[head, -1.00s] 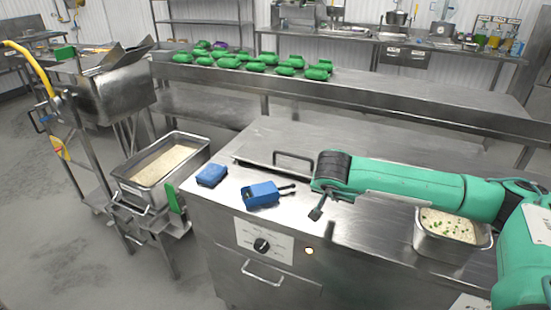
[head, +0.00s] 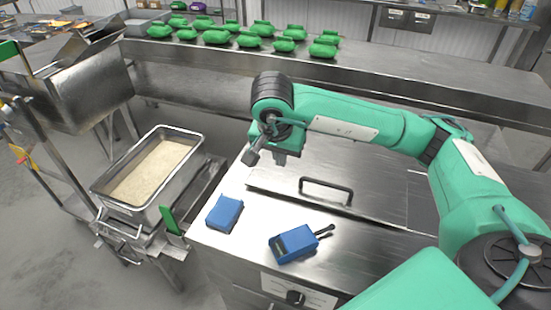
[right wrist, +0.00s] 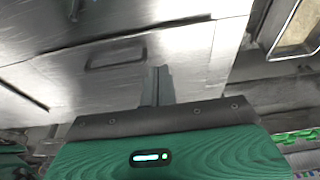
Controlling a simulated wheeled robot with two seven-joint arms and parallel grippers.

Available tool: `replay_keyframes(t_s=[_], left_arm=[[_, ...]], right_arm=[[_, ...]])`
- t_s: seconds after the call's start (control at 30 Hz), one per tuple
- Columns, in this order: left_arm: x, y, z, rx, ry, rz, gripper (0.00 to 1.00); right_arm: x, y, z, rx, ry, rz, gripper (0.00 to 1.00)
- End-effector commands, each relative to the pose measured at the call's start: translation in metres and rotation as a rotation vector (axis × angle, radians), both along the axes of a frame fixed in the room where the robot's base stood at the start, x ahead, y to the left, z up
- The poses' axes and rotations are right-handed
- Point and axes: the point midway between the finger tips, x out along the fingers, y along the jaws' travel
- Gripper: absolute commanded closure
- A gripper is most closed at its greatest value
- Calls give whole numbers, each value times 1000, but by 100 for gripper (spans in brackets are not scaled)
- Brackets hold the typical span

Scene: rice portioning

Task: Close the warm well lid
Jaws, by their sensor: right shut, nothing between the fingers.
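The warm well lid (head: 385,198) is a flat steel panel lying level on the steel counter, with a bar handle (head: 327,188) near its front edge. I see no raised edge, though my right arm hides its back part. The lid (right wrist: 150,45) and its handle (right wrist: 117,52) also show in the right wrist view. My right gripper (head: 280,157) is above the lid's left end, left of and behind the handle, apart from it. In the right wrist view its fingers (right wrist: 157,84) are together and empty. My left gripper is not in view.
A blue block (head: 225,213) and a blue device with a probe (head: 294,244) lie on the counter's front left. A steel pan of rice (head: 196,150) stands to the left. Several green packs (head: 216,37) line the shelf behind.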

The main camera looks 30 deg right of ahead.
Motion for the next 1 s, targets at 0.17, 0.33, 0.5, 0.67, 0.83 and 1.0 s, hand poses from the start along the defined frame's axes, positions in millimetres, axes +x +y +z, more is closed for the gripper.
replay_keyframes(t_s=[0.17,0.33,0.5,0.67,0.83,1.0], left_arm=[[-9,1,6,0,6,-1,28],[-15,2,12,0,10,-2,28],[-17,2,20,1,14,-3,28],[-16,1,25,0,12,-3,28],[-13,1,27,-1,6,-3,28],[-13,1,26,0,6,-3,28]], right_arm=[[5,-8,-33,-1,8,-2,100],[12,-15,-68,-2,5,-3,100],[14,-18,-97,0,3,-1,100],[14,-17,-115,0,3,0,100],[15,-17,-123,-1,0,0,100],[15,-17,-124,-1,-1,0,100]])
